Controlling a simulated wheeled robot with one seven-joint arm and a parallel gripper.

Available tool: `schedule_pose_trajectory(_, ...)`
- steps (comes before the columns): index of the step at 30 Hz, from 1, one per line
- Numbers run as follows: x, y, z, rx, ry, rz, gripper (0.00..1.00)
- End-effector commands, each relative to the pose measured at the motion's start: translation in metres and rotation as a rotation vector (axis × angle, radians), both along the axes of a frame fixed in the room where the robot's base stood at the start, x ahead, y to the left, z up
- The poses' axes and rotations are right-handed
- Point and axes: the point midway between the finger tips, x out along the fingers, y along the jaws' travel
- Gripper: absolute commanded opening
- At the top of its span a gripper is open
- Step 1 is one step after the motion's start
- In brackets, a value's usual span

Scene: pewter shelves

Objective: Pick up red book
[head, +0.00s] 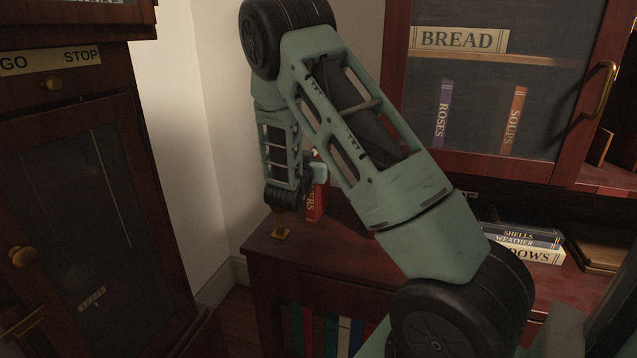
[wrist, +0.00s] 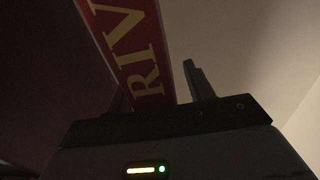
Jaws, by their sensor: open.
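The red book (head: 316,203) stands upright on the reddish wooden cabinet top, partly hidden behind my arm in the head view. Only the end of its spine lettering, "ERS", shows there. In the wrist view the red book (wrist: 138,50) fills the upper middle, its spine reading "RIV" in cream letters. My gripper (head: 318,172) is beside the upper part of the book in the head view. In the wrist view my gripper (wrist: 155,95) is open, with the book's spine between its fingers. One finger shows right of the book with a gap; the left finger is mostly hidden.
A glass-fronted cabinet (head: 397,100) holds a purple book (head: 442,115) and an orange book (head: 514,120). Stacked books (head: 520,243) lie on the right of the lower cabinet top (head: 335,262). A dark cabinet (head: 90,200) stands left. A small brass piece (head: 280,232) is near the top's left edge.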

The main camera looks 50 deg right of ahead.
Motion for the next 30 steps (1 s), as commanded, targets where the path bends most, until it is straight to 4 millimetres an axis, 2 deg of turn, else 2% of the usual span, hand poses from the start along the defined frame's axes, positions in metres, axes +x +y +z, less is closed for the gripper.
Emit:
schedule_pose_trajectory(2, 0.0000, 0.0003, -0.0001, 0.000, 0.000, 0.000, 0.53)
schedule_pose_trajectory(8, -0.0002, 0.0005, -0.0001, 0.000, 0.000, 0.000, 0.00)
schedule_pose_trajectory(30, -0.0002, 0.0008, -0.0004, 0.001, 0.000, 0.000, 0.00)
